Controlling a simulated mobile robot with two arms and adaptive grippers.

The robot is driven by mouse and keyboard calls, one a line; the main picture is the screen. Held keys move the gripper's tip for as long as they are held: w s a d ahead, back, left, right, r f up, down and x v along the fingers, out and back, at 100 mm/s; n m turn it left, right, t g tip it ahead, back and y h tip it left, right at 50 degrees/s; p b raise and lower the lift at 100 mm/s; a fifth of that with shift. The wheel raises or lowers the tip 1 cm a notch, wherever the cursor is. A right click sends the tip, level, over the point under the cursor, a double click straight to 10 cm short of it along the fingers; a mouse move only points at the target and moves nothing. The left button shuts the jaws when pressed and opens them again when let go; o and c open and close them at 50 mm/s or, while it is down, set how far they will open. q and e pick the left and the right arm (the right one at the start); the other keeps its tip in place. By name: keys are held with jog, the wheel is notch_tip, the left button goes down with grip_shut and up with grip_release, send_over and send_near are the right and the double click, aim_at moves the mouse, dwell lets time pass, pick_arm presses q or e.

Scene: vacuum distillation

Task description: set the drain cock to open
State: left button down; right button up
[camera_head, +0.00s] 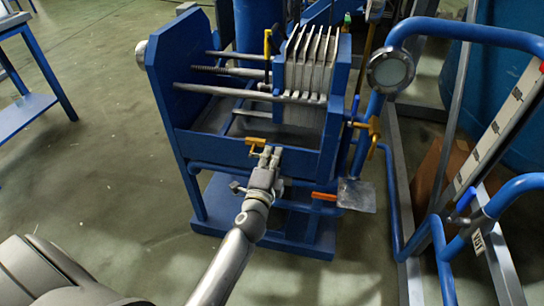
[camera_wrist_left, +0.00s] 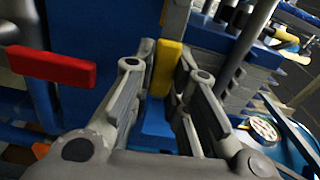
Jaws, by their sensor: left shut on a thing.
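My left gripper (camera_head: 267,157) reaches up to the front of the blue filter press frame (camera_head: 205,145). Its fingers are at a yellow handle (camera_head: 256,141) on the front edge of the frame's tray. In the left wrist view, my left gripper (camera_wrist_left: 170,72) is closed around the yellow handle (camera_wrist_left: 168,58), which stands upright between the fingers. No label shows whether this handle is the drain cock. A red-orange handle (camera_head: 324,196) sits lower right on the press; a red handle (camera_wrist_left: 52,66) also shows in the left wrist view. My right gripper is not in view.
Grey filter plates (camera_head: 310,62) stand in the press above the tray. A round gauge (camera_head: 390,71), brass-coloured valve (camera_head: 372,130) and blue pipes are to the right. A blue table (camera_head: 25,110) stands at the far left. Open green floor (camera_head: 110,200) lies left of the press.

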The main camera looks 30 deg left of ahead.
pick_arm(q)
jog(key=shift+f, duration=0.15)
dwell(0.3)
jog(key=c, duration=1.4)
grip_release()
jog(key=v, duration=0.7)
jog(key=shift+s, duration=0.25)
